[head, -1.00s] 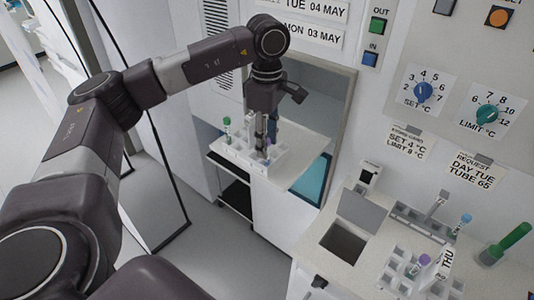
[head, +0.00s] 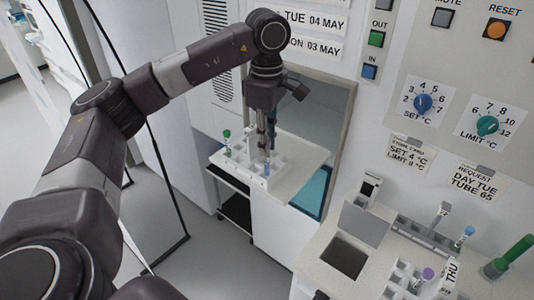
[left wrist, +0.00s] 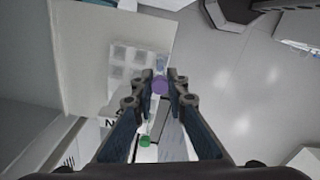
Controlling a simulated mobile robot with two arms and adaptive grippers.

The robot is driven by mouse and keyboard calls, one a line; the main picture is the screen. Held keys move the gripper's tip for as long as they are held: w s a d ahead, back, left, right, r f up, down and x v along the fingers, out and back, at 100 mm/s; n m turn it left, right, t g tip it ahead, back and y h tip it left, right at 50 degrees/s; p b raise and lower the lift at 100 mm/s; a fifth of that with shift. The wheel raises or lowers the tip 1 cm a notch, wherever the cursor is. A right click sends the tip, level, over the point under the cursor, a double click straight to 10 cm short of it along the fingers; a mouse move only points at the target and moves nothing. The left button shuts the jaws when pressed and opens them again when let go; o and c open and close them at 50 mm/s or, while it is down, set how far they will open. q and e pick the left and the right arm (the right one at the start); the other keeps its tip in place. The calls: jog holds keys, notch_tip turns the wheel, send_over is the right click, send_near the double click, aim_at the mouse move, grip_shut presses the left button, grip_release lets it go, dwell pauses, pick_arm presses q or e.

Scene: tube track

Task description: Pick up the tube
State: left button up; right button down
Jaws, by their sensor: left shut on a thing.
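A white tube rack (head: 283,172) sits on a pale shelf at the open hatch in the head view. My left gripper (head: 263,147) points down over it. In the left wrist view the fingertips of this gripper (left wrist: 160,80) are shut on a tube with a purple cap (left wrist: 160,86). The fingers hide much of that tube, and I cannot tell whether it is clear of its slot. A green-capped tube (head: 227,136) stands at the left of the rack; a green cap (left wrist: 145,141) also shows in the left wrist view.
The hatch frame (head: 343,125) stands close to the right of my left gripper. The right counter holds an open bin (head: 344,256), a rack with a purple-capped tube (head: 427,273), a blue-capped tube (head: 468,231) and a large green-capped tube (head: 514,252). A wall note (head: 475,181) reads "DAY TUE TUBE 65".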

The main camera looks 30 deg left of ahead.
pick_arm(q)
notch_tip(320, 180, up, 4)
jog(key=shift+w+r, duration=0.1)
jog(key=shift+r, duration=0.15)
notch_tip(320, 180, up, 12)
jog(key=p, duration=0.2)
dwell(0.8)
